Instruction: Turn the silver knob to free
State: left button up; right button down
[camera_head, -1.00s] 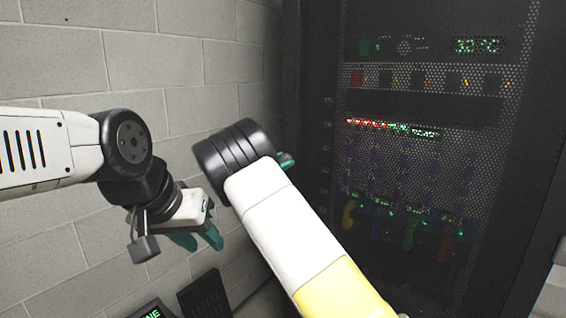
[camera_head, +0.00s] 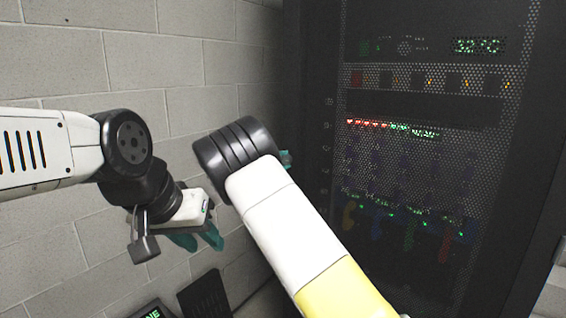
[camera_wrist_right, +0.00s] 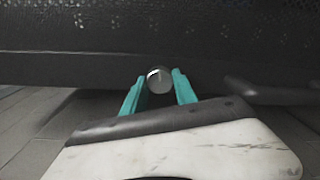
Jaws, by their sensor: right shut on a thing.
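The silver knob (camera_wrist_right: 159,80) shows in the right wrist view as a small round cap with a pale line on its face. It stands against the dark rack front, between the teal fingers of my right gripper (camera_wrist_right: 159,87), which is shut on it. In the head view only a bit of a teal finger (camera_head: 286,160) shows; my right wrist and forearm hide the knob. My left gripper (camera_head: 197,240) hangs at the left in front of the wall, its teal fingers apart and empty.
The dark server rack (camera_head: 320,60) with a perforated front fills the right side; lights and coloured cables show behind it. A grey block wall (camera_head: 80,65) is at the left. A dark screen with green letters (camera_head: 152,313) is at the bottom.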

jog(key=shift+m, duration=0.7)
jog(key=c, duration=1)
grip_release()
jog(key=shift+o, duration=0.2)
